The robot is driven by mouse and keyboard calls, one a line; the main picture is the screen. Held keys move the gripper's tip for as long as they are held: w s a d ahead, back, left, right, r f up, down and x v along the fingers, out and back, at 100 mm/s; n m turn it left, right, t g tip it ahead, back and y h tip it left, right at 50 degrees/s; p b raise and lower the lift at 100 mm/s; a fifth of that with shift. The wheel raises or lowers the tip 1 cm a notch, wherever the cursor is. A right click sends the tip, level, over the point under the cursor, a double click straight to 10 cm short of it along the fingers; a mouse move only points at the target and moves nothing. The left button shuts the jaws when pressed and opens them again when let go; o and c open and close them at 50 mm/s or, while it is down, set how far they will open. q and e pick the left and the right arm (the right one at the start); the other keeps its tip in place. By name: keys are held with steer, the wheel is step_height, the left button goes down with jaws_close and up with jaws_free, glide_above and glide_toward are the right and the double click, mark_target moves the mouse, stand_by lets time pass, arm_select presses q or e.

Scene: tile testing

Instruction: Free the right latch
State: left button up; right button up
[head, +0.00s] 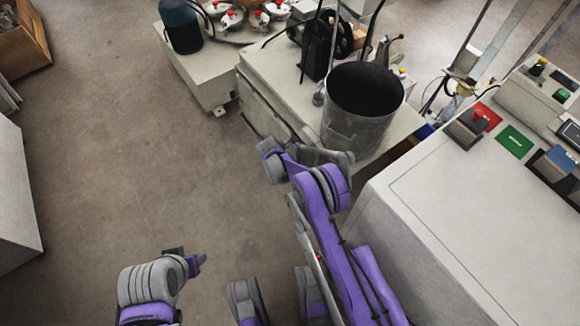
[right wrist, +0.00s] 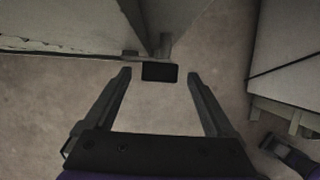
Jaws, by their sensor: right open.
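My right gripper (right wrist: 160,75) is open in the right wrist view, its two fingers apart. A small black rectangular block (right wrist: 160,72) shows between the fingertips, beside a pale cabinet edge. I cannot tell whether it is the right latch, or whether the fingers touch it. In the head view my right arm reaches up beside the machine cabinet (head: 262,112), and its fingers cannot be made out. My left gripper (head: 190,262) is low on the left over bare floor, away from the cabinets; its jaw opening is unclear. No latch is clearly recognisable in the head view.
A metal bucket with dark contents (head: 367,95) stands on the machine cabinet. A white control cabinet (head: 470,225) with red and green panels stands on the right. A pale cabinet (head: 15,200) stands at far left. The floor (head: 130,150) between is clear.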

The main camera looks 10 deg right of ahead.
steer(key=c, duration=1.4)
steer(key=shift+s, duration=0.1)
steer(key=shift+s+d+m+t+y+p, duration=0.1)
steer(key=shift+s+m+t+y+p, duration=0.1)
steer(key=shift+t, duration=0.4)
steer(key=shift+s+d+m+t+y+p, duration=0.1)
steer(key=shift+t+y+p, duration=0.1)
steer(key=shift+t, duration=0.4)
steer(key=shift+s+d+f+m+t+y+b, duration=0.1)
steer(key=shift+s+m+t+y+b, duration=0.15)
steer(key=shift+t, duration=0.7)
steer(key=shift+s+d+m+t+y+b, duration=0.15)
steer(key=shift+t+y, duration=0.2)
steer(key=shift+t, duration=0.6)
steer(key=shift+a, duration=0.1)
